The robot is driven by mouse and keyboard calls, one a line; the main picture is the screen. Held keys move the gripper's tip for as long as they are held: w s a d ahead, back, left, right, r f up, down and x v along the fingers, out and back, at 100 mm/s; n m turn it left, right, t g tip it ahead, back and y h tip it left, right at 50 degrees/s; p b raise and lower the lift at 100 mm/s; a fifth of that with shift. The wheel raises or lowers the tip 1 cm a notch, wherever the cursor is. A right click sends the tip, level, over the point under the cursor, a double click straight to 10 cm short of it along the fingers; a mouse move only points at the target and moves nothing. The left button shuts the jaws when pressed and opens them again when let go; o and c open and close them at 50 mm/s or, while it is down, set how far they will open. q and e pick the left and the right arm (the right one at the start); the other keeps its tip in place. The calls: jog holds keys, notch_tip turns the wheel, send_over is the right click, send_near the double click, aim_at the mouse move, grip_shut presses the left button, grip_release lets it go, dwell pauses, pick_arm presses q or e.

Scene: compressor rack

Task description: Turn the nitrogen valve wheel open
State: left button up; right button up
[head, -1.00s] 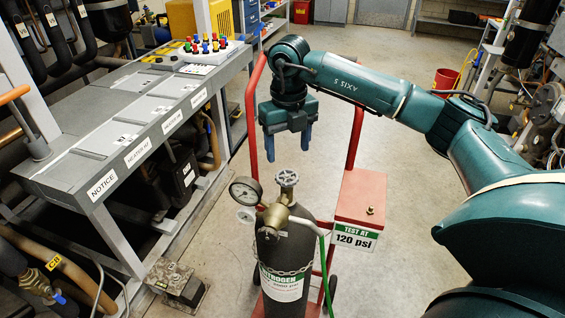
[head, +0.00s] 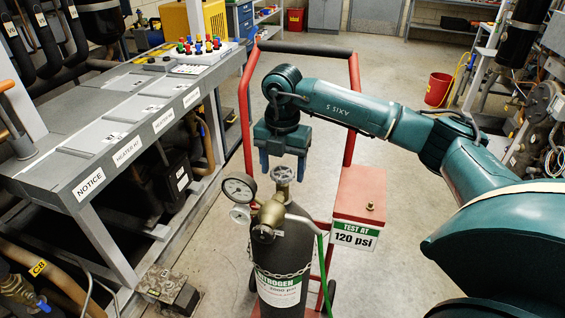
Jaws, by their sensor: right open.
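The nitrogen valve wheel (head: 284,173) is a small grey handwheel on top of the dark nitrogen cylinder (head: 278,247), which stands upright on a red cart. A brass regulator (head: 268,218) with a round gauge (head: 238,188) sits just below and left of the wheel. My right gripper (head: 283,172) is open, its blue fingers pointing down. In the picture one finger shows on each side of the wheel. Nothing is held between them. I cannot tell whether the fingers touch the wheel or hang slightly behind it. My left gripper is not in the view.
The cart's tall red frame (head: 246,125) rises behind the cylinder. A red box (head: 361,195) labelled "TEST AT 120 psi" is to its right. A green hose (head: 322,262) hangs from the regulator. The grey compressor rack (head: 75,165) stands left.

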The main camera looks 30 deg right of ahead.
jog(key=m+p, duration=0.2)
jog(key=m, duration=0.3)
jog(key=shift+r, duration=0.2)
jog(key=m+p, duration=0.1)
jog(key=m, duration=0.3)
jog(key=shift+p, duration=0.3)
jog(key=shift+f+m, duration=0.15)
jog(key=shift+m, duration=0.65)
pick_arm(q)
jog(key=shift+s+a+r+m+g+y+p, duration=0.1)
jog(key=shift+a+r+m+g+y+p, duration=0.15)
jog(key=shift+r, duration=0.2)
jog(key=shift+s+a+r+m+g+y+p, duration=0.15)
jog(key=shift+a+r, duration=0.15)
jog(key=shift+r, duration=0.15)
pick_arm(e)
jog(key=shift+m, duration=0.3)
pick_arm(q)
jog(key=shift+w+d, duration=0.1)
pick_arm(e)
jog(key=shift+c, duration=0.4)
jog(key=c, duration=0.7)
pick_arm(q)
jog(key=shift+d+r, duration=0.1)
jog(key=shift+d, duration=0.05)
pick_arm(e)
jog(key=shift+o, duration=0.2)
